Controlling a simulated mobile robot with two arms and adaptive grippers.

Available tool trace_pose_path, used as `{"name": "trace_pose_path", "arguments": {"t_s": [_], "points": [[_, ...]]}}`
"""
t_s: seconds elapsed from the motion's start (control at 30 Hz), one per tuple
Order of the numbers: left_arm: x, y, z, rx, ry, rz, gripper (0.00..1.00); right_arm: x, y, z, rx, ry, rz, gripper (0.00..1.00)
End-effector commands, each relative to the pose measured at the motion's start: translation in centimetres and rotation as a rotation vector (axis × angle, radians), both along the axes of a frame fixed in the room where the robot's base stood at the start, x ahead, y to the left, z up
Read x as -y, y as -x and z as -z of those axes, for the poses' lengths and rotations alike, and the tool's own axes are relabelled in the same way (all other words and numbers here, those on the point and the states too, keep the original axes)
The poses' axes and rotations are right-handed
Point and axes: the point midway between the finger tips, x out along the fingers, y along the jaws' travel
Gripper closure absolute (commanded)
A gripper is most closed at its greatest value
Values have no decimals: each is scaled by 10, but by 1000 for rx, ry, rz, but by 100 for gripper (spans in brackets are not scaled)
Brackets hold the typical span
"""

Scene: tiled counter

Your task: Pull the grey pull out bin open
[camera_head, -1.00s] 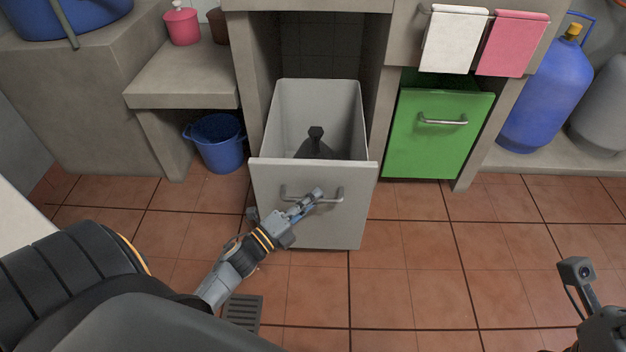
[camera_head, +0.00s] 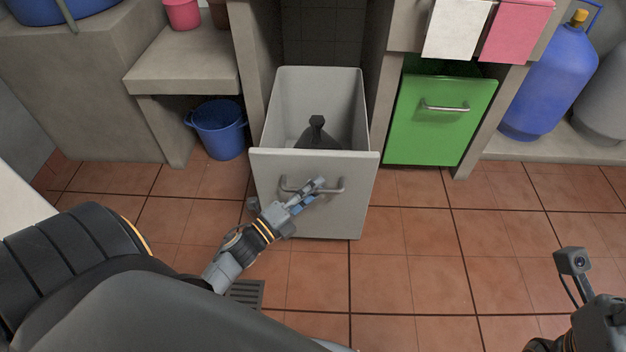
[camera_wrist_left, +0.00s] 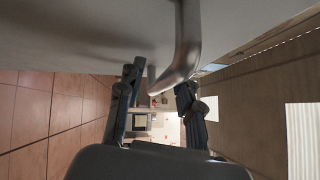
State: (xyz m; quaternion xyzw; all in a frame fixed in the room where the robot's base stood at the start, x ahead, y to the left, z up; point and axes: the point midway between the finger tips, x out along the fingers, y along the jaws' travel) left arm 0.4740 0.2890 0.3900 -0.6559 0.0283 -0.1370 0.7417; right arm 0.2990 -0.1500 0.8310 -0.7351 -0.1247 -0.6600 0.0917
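The grey pull out bin (camera_head: 335,215) stands out from its recess in the counter. Its open top shows a dark bag (camera_head: 316,133) inside. A curved metal handle (camera_head: 341,186) is fixed to its front, and it also shows in the left wrist view (camera_wrist_left: 190,45). My left gripper (camera_head: 318,184) is at the middle of this handle. In the left wrist view the two fingers (camera_wrist_left: 160,84) are spread apart with the handle bar between them, and a gap shows beside the bar. My right gripper (camera_head: 603,322) is at the bottom right edge, its fingers not visible.
A green bin (camera_head: 440,130) with a metal handle sits to the right, under white (camera_head: 457,28) and pink (camera_head: 516,30) towels. A blue bucket (camera_head: 220,132) stands left. A blue gas cylinder (camera_head: 545,92) stands at far right.

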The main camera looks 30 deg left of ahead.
Motion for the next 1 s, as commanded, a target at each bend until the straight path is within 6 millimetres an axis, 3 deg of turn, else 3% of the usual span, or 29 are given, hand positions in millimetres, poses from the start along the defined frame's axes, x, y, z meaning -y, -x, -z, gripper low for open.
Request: {"name": "trace_pose_path", "arguments": {"t_s": [0.17,0.6,0.8,1.0], "points": [[-4,16,3,-4,0,-1,64,0,0,0,1,0,0,60],[-25,99,15,-3,0,-1,64,0,0,0,1,0,0,60],[-28,114,17,0,0,0,64,0,0,0,1,-1,0,60],[-29,115,17,0,0,-1,64,0,0,0,1,-1,0,60]]}}
